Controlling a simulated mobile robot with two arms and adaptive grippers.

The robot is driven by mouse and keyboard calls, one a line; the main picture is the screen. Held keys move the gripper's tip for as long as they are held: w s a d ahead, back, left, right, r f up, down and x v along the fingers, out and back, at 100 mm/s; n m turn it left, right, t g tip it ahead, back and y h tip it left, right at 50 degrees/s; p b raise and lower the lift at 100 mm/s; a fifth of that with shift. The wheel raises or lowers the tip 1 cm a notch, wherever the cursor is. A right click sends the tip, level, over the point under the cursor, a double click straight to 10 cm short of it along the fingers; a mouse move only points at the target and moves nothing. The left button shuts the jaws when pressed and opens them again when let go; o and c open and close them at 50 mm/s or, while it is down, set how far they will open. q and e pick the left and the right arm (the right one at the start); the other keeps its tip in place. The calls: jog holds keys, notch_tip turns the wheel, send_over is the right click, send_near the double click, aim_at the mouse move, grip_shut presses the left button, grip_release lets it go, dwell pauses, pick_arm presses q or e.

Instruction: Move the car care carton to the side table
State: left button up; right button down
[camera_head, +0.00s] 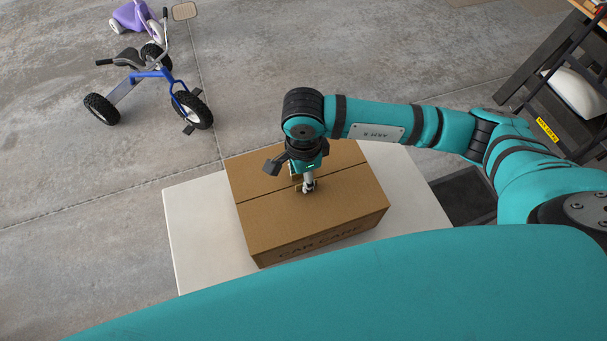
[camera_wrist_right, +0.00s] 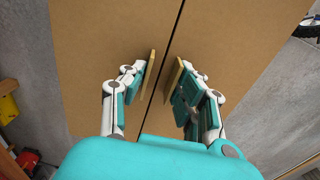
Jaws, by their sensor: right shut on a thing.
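The car care carton (camera_head: 300,205) is a closed brown cardboard box with "CAR CARE" printed on its near side. It is over the white table top (camera_head: 195,225); I cannot tell whether it rests on it or is slightly raised. My right gripper (camera_head: 308,187) points down at the middle of the carton's top and is shut on the carton. In the right wrist view the fingers (camera_wrist_right: 163,83) stand on both sides of the top seam of the carton (camera_wrist_right: 110,35); the exact contact is hard to see. My left gripper is not in view.
A blue tricycle (camera_head: 150,80) and a purple ride-on toy (camera_head: 132,15) stand on the concrete floor at the upper left. A dark rack (camera_head: 545,85) with a white sack (camera_head: 577,92) is at the upper right. White table surface is bare left and right of the carton.

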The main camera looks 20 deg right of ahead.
jog(key=shift+f, duration=0.75)
jog(key=c, duration=1)
grip_release()
jog(key=shift+o, duration=0.2)
notch_tip(320, 180, up, 12)
jog(key=b, duration=0.2)
jog(key=shift+s, duration=0.15)
